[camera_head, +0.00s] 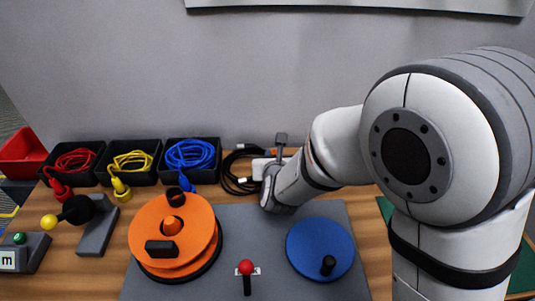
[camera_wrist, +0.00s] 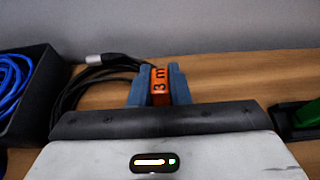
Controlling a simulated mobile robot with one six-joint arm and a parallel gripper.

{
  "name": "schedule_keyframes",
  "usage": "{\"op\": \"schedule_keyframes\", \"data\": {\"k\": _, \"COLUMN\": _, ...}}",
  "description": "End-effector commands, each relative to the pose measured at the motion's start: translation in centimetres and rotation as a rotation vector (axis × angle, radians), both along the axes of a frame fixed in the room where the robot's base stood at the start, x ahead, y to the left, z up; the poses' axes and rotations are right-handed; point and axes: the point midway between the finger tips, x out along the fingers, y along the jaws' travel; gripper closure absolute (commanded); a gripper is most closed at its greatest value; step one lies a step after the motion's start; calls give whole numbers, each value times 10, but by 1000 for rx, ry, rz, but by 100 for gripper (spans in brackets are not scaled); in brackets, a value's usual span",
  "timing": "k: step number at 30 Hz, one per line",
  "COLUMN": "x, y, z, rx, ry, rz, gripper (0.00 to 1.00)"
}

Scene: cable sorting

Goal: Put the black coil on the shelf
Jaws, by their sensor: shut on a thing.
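The black coil (camera_head: 227,178) lies on the wooden table against the back wall, just right of the blue cable's bin. In the wrist view its cable (camera_wrist: 68,94) with a silver connector runs toward my gripper (camera_wrist: 158,88). My gripper is shut on the coil's orange tag, marked "3 m" (camera_wrist: 160,86). In the head view my gripper (camera_head: 266,170) is low at the coil's right side, partly hidden by my own wrist. A pale panel (camera_head: 360,8) crosses the top of the head view; I cannot tell whether it is the shelf.
Black bins with red (camera_head: 73,160), yellow (camera_head: 130,161) and blue cables (camera_head: 190,154) stand left of the coil. An orange reel (camera_head: 172,225), a blue disc (camera_head: 318,240) and a red-knobbed lever (camera_head: 246,268) occupy the grey mat. A green item (camera_wrist: 303,114) is at right.

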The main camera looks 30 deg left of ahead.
Motion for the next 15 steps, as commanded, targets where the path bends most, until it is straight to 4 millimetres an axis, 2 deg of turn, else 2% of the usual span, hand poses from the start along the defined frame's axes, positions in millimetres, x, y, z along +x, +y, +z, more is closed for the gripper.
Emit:
{"op": "schedule_keyframes", "data": {"k": 9, "x": 0, "y": 1, "z": -3, "rx": 2, "ry": -2, "rz": 1, "gripper": 100}}
{"op": "schedule_keyframes", "data": {"k": 10, "x": 0, "y": 1, "z": -2, "rx": 1, "ry": -1, "rz": 1, "gripper": 82}}
{"op": "schedule_keyframes", "data": {"k": 15, "x": 0, "y": 1, "z": -2, "rx": 1, "ry": -1, "rz": 1, "gripper": 68}}
